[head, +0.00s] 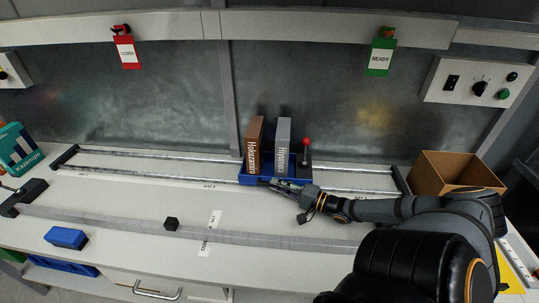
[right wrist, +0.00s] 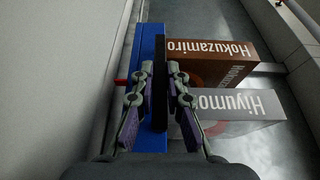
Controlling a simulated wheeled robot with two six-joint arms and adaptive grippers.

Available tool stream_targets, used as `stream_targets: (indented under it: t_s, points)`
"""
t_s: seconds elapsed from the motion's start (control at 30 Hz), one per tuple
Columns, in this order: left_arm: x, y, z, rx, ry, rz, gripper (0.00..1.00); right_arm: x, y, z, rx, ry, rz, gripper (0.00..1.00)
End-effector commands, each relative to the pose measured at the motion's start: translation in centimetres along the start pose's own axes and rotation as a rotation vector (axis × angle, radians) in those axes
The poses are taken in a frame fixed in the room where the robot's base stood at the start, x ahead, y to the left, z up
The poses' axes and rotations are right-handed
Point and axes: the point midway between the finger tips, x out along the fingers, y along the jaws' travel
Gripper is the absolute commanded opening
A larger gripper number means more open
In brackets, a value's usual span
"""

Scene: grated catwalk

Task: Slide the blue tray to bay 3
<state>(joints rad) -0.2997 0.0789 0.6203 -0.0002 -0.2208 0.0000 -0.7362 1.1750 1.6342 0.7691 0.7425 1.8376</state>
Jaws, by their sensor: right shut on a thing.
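The blue tray (head: 250,180) sits on two metal rails along the back of the bench, right of the label reading bay 2 (head: 209,187). It carries a brown box (head: 253,145) and a grey box (head: 283,147), both upright. My right gripper (head: 268,184) reaches in from the right to the tray's front. In the right wrist view its fingers (right wrist: 160,95) are shut on a black bar along the side of the blue tray (right wrist: 151,45). A bay 1 label (head: 82,175) is farther left. I cannot make out a bay 3 label. My left gripper is not in view.
A red-knobbed lever (head: 306,148) stands at the tray's right end. The rails end near an open cardboard box (head: 455,172). A black cube (head: 171,224) and a blue block (head: 66,238) lie toward the front. The rails left of the tray are clear.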

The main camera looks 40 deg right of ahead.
Motion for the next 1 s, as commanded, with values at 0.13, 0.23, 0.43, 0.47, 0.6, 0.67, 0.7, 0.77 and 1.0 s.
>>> stream_targets:
  t_s: [0.13,0.23,0.43,0.47,0.6,0.67,0.7,0.77,1.0]
  points:
    - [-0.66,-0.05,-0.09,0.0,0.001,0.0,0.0,-0.9,-0.01,-0.39,0.0,0.002,0.004,0.0]
    - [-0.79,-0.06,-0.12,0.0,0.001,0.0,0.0,-1.21,0.05,-0.54,0.001,0.002,0.004,0.0]
    - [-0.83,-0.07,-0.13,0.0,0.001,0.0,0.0,-1.4,0.12,-0.6,0.0,0.001,0.003,0.0]
    - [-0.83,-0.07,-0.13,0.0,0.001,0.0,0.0,-1.4,0.13,-0.6,0.0,0.001,0.003,0.0]
    - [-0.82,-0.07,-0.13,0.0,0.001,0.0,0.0,-1.39,0.14,-0.59,0.0,0.001,0.003,0.0]
    - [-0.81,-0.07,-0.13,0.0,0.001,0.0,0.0,-1.39,0.14,-0.6,0.0,0.002,0.003,0.0]
    - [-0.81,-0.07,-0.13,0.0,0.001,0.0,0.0,-1.39,0.14,-0.6,0.0,0.002,0.003,0.14]
    - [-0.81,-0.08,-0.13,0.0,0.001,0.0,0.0,-1.38,0.13,-0.59,0.0,0.002,0.003,0.22]
    - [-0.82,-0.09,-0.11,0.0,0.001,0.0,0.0,-1.34,0.06,-0.57,0.0,0.001,0.001,0.36]
